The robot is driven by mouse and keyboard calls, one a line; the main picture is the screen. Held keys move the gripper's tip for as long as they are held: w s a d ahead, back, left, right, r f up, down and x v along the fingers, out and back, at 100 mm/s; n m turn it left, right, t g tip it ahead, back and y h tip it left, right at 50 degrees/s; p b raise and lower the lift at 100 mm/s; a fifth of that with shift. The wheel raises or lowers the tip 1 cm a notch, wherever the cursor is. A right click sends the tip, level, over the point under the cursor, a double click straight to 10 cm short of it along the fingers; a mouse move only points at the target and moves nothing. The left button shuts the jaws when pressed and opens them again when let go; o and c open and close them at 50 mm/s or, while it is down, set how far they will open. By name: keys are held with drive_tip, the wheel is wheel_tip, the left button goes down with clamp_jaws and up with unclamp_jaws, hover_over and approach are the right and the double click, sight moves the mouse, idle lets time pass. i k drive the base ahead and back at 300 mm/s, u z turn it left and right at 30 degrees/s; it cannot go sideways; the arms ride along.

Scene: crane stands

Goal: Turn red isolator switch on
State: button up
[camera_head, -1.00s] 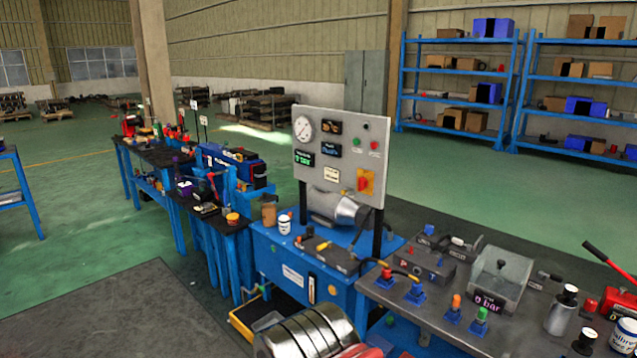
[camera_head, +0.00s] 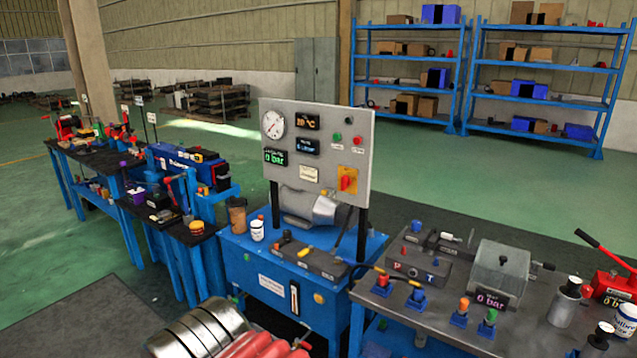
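The red isolator switch (camera_head: 347,183) is a red rotary handle on a yellow-orange plate. It sits at the lower right of a grey control panel (camera_head: 325,112), which stands on dark posts above a blue hydraulic unit (camera_head: 237,249). The handle looks tilted, but its exact setting is too small to tell. A green and a red button sit above it. The panel also bears a round gauge (camera_head: 273,125) and lit displays, one reading 0 bar (camera_head: 275,157). My gripper is not in view.
A grey workbench (camera_head: 430,321) with valves, fittings and a grey box (camera_head: 499,267) stands right of the unit. Benches with tools (camera_head: 100,157) run to the left. Green floor is open behind and at left.

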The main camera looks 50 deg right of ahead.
sight(345, 182)
drive_tip(key=z, duration=0.05)
drive_tip(key=i, duration=0.95)
drive_tip(key=z, duration=0.2)
